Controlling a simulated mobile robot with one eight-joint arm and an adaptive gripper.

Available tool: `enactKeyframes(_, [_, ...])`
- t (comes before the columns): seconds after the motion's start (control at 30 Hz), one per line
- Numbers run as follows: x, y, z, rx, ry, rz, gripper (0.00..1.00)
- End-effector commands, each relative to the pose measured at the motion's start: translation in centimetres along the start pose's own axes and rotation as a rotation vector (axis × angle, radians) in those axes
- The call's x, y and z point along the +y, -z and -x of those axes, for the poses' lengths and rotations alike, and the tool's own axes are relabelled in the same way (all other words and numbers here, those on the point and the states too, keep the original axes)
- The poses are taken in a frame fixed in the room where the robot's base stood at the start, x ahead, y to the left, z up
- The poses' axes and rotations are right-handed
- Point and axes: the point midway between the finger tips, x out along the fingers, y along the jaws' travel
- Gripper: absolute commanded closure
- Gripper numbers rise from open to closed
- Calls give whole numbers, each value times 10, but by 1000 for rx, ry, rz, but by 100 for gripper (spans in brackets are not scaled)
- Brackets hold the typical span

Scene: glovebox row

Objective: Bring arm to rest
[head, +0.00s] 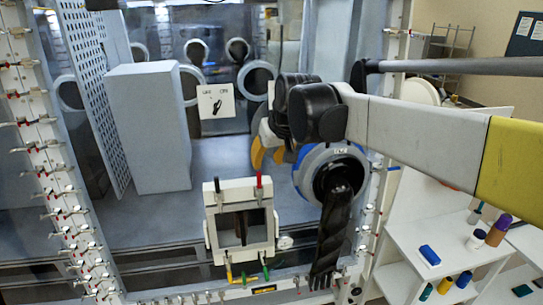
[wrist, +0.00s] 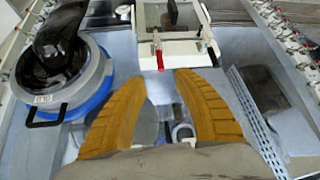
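My gripper (head: 262,158) hangs at the glovebox front, partly hidden by my own arm in the head view. In the wrist view its two ribbed orange fingers (wrist: 160,82) are spread apart with nothing held between them. A white framed box (head: 211,238) with a dark opening and a red and a black upright handle stands just below and left of the gripper. It also shows beyond the fingertips in the wrist view (wrist: 192,49). The red handle (wrist: 159,60) appears between the fingertips, apparently beyond them.
A blue-ringed port (head: 308,165) with a black glove (head: 336,235) sits close right of the gripper. Behind the front are a grey block (head: 150,130), a perforated panel (head: 88,80) and a small sign (head: 215,101). White shelves (head: 432,215) with bottles stand at right.

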Motion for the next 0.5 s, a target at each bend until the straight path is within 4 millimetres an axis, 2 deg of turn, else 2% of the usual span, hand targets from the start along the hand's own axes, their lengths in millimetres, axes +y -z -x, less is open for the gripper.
enactKeyframes(0.27, [0,0,0,0,0,0,65])
enactKeyframes(0.33, [3,-6,0,1,-4,-5,65])
enactKeyframes(0.43, [16,-32,1,4,-22,-29,65])
enactKeyframes(0.47, [22,-45,2,6,-30,-40,65])
enactKeyframes(0.5, [31,-67,3,10,-44,-60,65])
